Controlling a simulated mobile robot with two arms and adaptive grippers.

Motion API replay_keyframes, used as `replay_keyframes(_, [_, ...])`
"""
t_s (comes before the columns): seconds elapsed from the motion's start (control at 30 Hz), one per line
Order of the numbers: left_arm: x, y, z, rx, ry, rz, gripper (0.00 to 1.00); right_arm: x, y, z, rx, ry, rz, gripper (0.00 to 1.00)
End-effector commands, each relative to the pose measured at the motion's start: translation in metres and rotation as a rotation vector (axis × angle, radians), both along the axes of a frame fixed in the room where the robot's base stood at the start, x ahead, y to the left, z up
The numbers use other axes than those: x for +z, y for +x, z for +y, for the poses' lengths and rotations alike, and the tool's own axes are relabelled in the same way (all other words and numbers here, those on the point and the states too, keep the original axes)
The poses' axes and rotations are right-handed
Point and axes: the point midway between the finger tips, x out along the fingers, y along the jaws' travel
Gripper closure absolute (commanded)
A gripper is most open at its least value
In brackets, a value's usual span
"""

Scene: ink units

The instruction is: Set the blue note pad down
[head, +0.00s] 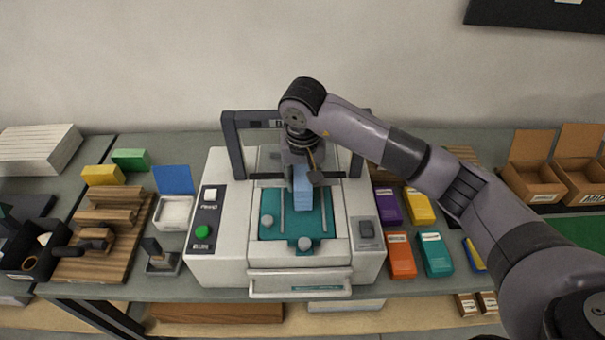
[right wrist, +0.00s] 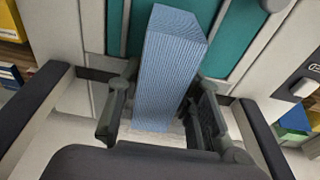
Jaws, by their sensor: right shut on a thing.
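The blue note pad (head: 302,190) is a light blue block, held upright-looking over the teal bed (head: 272,222) of the white machine in the head view. My right gripper (head: 305,178) is shut on it from above. The right wrist view shows the pad (right wrist: 168,65) between the two fingers of the right gripper (right wrist: 160,115), with the teal bed behind it. I cannot tell whether the pad touches the bed. My left gripper is not in view.
The white machine (head: 220,262) has a dark upright frame (head: 233,145) close around my right gripper. Purple, yellow, orange and teal boxes (head: 434,254) lie right of it. A wooden rack (head: 125,235) and a white tray with a blue lid (head: 174,180) stand left.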

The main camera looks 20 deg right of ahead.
Motion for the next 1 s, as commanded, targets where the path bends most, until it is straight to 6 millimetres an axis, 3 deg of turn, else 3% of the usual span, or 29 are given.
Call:
replay_keyframes(0.17, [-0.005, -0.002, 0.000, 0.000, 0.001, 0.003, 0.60, -0.004, 0.000, 0.000, 0.000, 0.000, -0.001, 0.99])
replay_keyframes(0.2, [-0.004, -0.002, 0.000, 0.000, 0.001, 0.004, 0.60, -0.003, 0.000, 0.000, 0.000, 0.000, 0.000, 0.66])
replay_keyframes(0.47, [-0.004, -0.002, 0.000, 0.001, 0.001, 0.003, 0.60, -0.002, 0.000, 0.000, -0.001, 0.000, 0.000, 0.49])
replay_keyframes(0.83, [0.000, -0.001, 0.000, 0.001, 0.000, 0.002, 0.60, 0.000, 0.000, 0.000, -0.001, 0.000, 0.001, 0.47])
replay_keyframes(1.0, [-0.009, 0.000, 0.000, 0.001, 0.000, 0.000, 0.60, 0.018, -0.001, 0.001, -0.001, 0.001, -0.005, 0.47])
